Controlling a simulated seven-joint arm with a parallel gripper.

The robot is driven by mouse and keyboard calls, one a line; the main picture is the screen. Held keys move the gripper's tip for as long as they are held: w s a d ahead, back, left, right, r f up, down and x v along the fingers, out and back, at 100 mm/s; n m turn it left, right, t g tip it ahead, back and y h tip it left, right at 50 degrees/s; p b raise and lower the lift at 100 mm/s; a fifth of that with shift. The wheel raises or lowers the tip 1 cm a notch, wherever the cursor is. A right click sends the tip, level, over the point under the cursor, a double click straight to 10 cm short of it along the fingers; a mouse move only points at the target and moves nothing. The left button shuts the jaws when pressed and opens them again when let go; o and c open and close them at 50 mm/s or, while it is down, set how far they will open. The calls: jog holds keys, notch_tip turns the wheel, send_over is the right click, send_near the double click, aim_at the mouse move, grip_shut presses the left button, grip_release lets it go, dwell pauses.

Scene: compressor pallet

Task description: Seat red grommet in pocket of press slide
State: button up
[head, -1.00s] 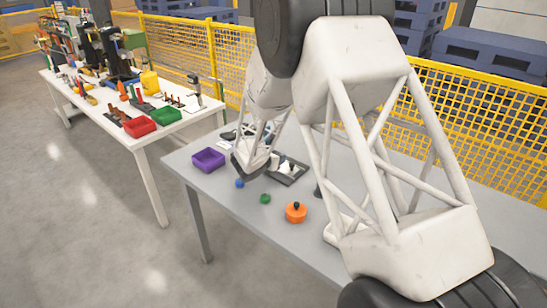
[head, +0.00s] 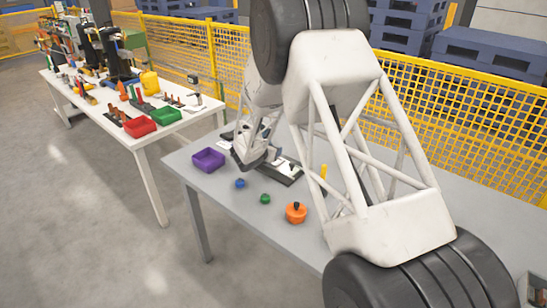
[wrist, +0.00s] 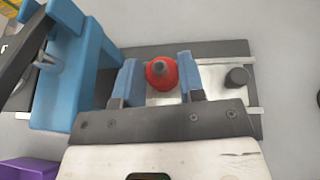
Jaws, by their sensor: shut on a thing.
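In the wrist view, my gripper (wrist: 158,82) is shut on the red grommet (wrist: 161,73), which sits between its two blue fingers and has a dark grey top. The grommet is over the press, above the pale metal slide (wrist: 214,84) on a dark base (wrist: 185,49). The blue press frame (wrist: 82,72) stands just left of the fingers. The pocket is not visible, and I cannot tell whether the grommet touches the slide. In the head view, my gripper is low over the grey table beside the press base (head: 289,179); the grommet is hidden there.
A purple bin (head: 208,160), a blue piece (head: 240,184), a green piece (head: 265,199) and an orange piece (head: 296,213) stand on the table (head: 232,197) near its front edge. A dark post (wrist: 237,78) rises right of the grommet.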

aim_at(280, 158)
jog(key=shift+f, duration=1.65)
jog(key=shift+f, duration=0.65)
jog(key=o, duration=0.9)
jog(key=shift+s+f, duration=0.15)
jog(key=shift+c, duration=0.2)
jog(key=shift+o, duration=0.2)
jog(key=shift+s+d+f, duration=0.1)
jog(key=shift+f, duration=0.2)
jog(key=shift+d+r, duration=0.1)
jog(key=shift+r, duration=0.4)
jog(key=r+v, duration=0.1)
jog(key=v, duration=1.1)
jog(key=shift+w+r, duration=0.15)
jog(key=shift+w, duration=0.1)
